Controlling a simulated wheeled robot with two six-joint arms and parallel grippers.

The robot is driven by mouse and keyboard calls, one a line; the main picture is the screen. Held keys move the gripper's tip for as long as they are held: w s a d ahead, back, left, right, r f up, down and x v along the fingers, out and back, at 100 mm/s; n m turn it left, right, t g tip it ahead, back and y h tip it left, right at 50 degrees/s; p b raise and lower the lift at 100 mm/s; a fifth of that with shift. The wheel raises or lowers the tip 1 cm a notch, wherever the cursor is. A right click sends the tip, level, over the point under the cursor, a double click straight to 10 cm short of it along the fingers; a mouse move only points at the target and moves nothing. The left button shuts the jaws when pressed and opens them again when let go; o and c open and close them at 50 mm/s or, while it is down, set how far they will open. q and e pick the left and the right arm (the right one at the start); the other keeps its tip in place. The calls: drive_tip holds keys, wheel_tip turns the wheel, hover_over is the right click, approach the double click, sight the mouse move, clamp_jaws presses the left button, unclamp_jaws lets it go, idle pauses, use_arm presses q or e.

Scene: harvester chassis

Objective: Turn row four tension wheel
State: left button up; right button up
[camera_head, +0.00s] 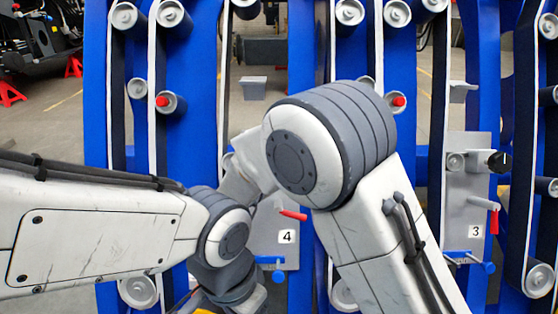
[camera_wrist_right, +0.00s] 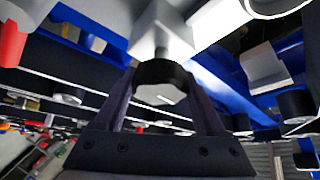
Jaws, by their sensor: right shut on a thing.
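The row four panel (camera_head: 287,252), grey and marked "4", stands in the middle of the head view behind my arms. Its upper part and its tension wheel are hidden there by my right arm. In the right wrist view, the black round tension wheel (camera_wrist_right: 163,72) sits on a grey mount. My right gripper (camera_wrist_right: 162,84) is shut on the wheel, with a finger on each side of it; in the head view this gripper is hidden. My left arm crosses in from the left in front of the panel, but its gripper does not show.
A red lever (camera_head: 293,214) and a blue handle (camera_head: 277,277) stick out of panel four. To the right, the row three panel (camera_head: 460,205) carries a similar black wheel (camera_head: 497,162). Blue uprights with belts and grey rollers stand close around my arms.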

drive_tip(key=shift+a+f, duration=0.1)
idle(0.4)
drive_tip(key=o, duration=1.3)
wheel_tip(320, 180, up, 4)
drive_tip(key=shift+r+p, duration=0.1)
drive_tip(key=shift+p, duration=1)
drive_tip(key=shift+s+d+r, duration=0.3)
drive_tip(key=shift+d+r, duration=0.4)
drive_tip(key=shift+s+d+r+p, duration=0.45)
drive_tip(key=shift+s+d+r, duration=0.45)
drive_tip(key=shift+d, duration=0.55)
drive_tip(key=shift+s+d+r+p, duration=0.5)
drive_tip(key=shift+s+d+r, duration=0.45)
drive_tip(key=shift+d, duration=0.5)
drive_tip(key=shift+s+d+r+p, duration=0.45)
drive_tip(key=shift+s+d+r, duration=0.45)
drive_tip(key=shift+d, duration=0.55)
